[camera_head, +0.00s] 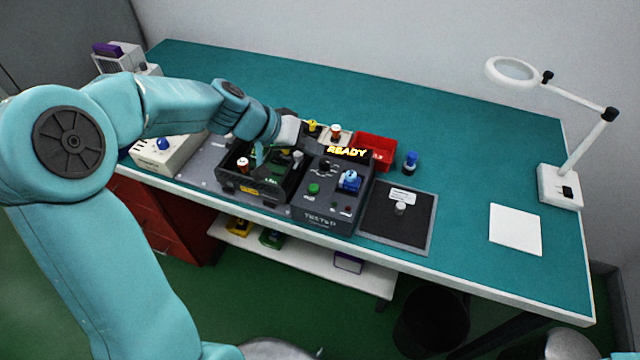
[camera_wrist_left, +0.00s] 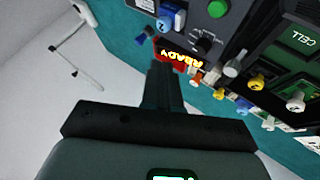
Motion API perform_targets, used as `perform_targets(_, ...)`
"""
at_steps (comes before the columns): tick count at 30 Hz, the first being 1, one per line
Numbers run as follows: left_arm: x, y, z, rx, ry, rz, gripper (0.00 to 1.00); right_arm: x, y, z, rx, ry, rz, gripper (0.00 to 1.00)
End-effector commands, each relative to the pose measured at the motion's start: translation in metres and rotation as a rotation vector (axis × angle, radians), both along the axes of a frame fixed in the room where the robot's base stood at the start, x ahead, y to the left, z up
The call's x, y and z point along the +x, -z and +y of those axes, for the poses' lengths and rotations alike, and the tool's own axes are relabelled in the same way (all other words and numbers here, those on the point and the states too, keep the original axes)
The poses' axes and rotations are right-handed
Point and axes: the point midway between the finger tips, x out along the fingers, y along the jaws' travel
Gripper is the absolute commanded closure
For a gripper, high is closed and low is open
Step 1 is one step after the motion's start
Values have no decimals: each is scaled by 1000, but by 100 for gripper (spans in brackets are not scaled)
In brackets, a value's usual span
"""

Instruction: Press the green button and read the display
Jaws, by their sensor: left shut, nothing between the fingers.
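The dark tester (camera_head: 322,213) stands near the front edge of the bench. Its green button (camera_head: 314,188) is on the top face and is uncovered; it also shows in the wrist view (camera_wrist_left: 217,8) at the top edge. The display (camera_head: 347,152) at the tester's back reads READY in yellow letters; in the wrist view the display (camera_wrist_left: 181,57) appears upside down. A blue-topped part (camera_head: 350,181) sits on the tester right of the button. My right gripper is out of view.
A black open rack (camera_head: 262,194) with cells stands left of the tester. A red bin (camera_head: 382,146) and a blue-topped piece (camera_head: 411,162) are behind and right. A dark mat (camera_head: 380,222) holds a small pale piece. A magnifier lamp (camera_head: 560,187) stands far right. The bench's back is clear.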

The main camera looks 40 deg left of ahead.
Motion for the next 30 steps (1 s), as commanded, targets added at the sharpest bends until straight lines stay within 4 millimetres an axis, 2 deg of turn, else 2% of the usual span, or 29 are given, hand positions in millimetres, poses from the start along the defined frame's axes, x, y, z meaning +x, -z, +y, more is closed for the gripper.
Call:
perform_targets(8, -1, 10, 1, 0, -2, 0, 100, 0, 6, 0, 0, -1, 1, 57)
perform_targets(20, 2, 64, -1, -1, -2, 2, 100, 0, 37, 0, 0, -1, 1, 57)
perform_targets(22, 3, 76, -2, 1, -1, 0, 100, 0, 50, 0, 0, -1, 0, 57)
perform_targets(25, 3, 85, -2, 1, -1, -1, 100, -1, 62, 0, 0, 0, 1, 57)
perform_targets(30, 3, 89, -1, 1, 0, -1, 100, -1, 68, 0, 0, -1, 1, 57)
